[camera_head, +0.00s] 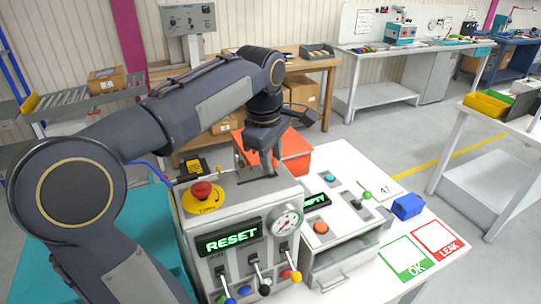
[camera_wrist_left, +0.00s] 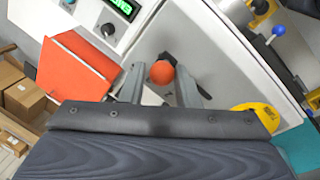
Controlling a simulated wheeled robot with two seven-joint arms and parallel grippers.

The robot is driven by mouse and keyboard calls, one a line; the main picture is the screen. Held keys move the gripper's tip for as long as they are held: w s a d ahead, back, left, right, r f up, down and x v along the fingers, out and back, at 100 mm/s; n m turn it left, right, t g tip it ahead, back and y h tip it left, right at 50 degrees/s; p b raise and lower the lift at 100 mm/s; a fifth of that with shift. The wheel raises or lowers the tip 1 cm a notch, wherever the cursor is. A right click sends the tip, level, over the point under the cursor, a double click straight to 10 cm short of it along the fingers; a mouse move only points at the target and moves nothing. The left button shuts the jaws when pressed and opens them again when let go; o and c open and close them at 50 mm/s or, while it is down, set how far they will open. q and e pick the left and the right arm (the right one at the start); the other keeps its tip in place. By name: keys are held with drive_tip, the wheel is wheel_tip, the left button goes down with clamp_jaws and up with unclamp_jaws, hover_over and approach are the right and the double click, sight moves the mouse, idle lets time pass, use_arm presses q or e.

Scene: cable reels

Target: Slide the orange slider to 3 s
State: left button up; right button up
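The orange slider's round knob (camera_wrist_left: 162,73) shows in the left wrist view, above the grey top of the machine. My left gripper (camera_wrist_left: 160,85) is open, with one finger on each side of the knob. Narrow gaps seem to show between the knob and the fingers; I cannot tell contact for certain. In the head view my left gripper (camera_head: 264,158) points down over the top of the machine (camera_head: 240,187) and hides the knob. No scale or 3 s mark is readable. My right gripper is not in view.
A red emergency button (camera_head: 202,191) on a yellow base stands left of the gripper. An orange bin (camera_head: 293,152) is close behind it. A blue block (camera_head: 407,206) lies at right.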

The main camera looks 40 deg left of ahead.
use_arm(q)
drive_tip(key=o, duration=0.4)
drive_tip(key=shift+w+d, duration=0.15)
drive_tip(key=shift+w, duration=0.1)
drive_tip(key=shift+s, duration=0.1)
drive_tip(key=r, duration=0.2)
drive_tip(key=s+r, duration=0.1)
drive_tip(key=r, duration=0.4)
drive_tip(key=shift+s+r, duration=0.3)
drive_tip(key=shift+r, duration=0.05)
